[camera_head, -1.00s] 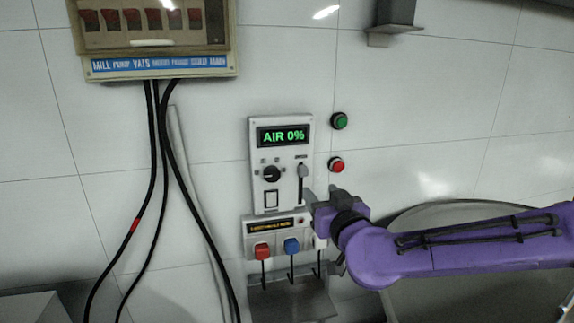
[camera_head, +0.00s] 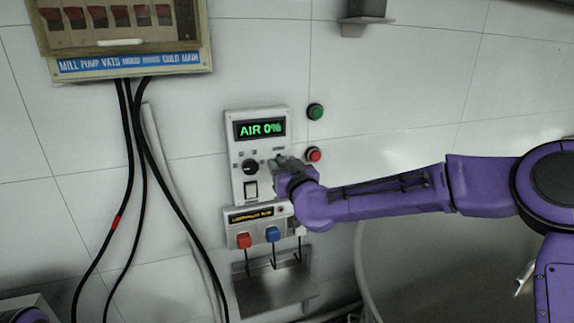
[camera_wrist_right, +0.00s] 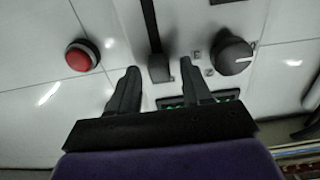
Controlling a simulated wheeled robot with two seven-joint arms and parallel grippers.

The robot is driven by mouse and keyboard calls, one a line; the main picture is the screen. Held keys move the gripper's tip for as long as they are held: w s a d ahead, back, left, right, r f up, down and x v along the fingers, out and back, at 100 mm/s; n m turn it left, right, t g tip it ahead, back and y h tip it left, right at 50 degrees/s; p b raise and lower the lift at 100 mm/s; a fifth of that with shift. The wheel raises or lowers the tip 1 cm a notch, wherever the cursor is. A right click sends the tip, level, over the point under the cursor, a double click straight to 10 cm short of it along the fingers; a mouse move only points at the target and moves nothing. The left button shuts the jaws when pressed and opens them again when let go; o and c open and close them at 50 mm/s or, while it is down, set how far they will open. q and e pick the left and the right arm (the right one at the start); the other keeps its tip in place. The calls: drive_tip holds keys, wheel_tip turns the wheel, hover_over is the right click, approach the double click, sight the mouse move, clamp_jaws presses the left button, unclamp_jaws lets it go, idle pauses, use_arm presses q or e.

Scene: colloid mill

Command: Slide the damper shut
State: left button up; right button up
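The damper control is on a white wall panel (camera_head: 240,182) whose green display (camera_head: 260,129) reads "AIR 0%". In the right wrist view, the dark slider handle (camera_wrist_right: 160,70) sits at one end of its long dark slot, the end nearest the display. My right gripper (camera_wrist_right: 158,66) is open, with one finger on each side of the handle and visible gaps. How deep the fingers reach around it cannot be told. In the head view, my right gripper (camera_head: 281,166) covers most of the slider at the panel's right side. My left gripper is not in view.
A black rotary knob (camera_head: 250,166) and a rocker switch (camera_head: 251,189) sit left of the slider. Green (camera_head: 315,111) and red (camera_head: 314,154) buttons are to the right. Below are a lower panel (camera_head: 232,218) with coloured plugs and a metal shelf (camera_head: 270,290).

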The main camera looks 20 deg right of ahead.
drive_tip(key=shift+w, duration=0.1)
clamp_jaws()
wheel_tip(320, 180, down, 10)
drive_tip(key=b, duration=0.7)
drive_tip(key=shift+r, duration=0.15)
drive_tip(key=shift+c, duration=0.6)
unclamp_jaws()
drive_tip(key=o, duration=0.3)
drive_tip(key=s+b, duration=0.2)
drive_tip(key=s, duration=0.8)
drive_tip(key=shift+s+d, duration=0.2)
drive_tip(key=shift+s, duration=0.1)
